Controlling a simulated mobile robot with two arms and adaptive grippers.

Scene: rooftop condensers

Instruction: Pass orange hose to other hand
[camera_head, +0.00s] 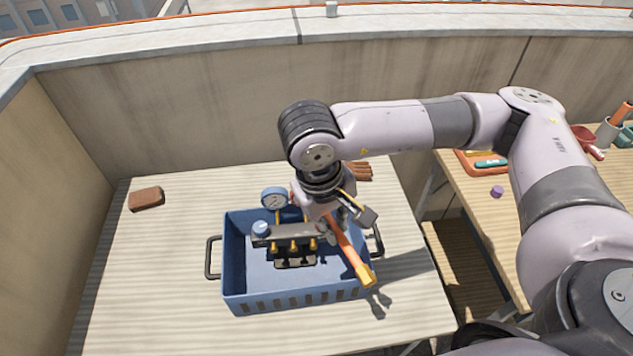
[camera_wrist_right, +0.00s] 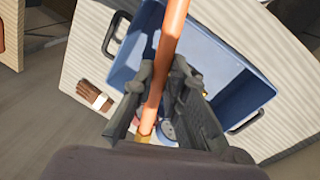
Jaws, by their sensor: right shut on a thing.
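The orange hose (camera_head: 347,248) is a straight orange length with a yellow end at the lower right, tilted above the blue crate. My right gripper (camera_head: 335,220) is shut on the hose over the right part of the crate. In the right wrist view the hose (camera_wrist_right: 169,45) runs between the two dark fingers of my right gripper (camera_wrist_right: 163,92). My left gripper is in neither view.
The blue crate (camera_head: 232,275) with dark side handles stands on a light table (camera_head: 150,270). A gauge manifold (camera_head: 285,237) sits in it. A brown block (camera_head: 146,199) lies at left; brown gloves (camera_head: 362,171) lie behind the crate. A wall closes the back.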

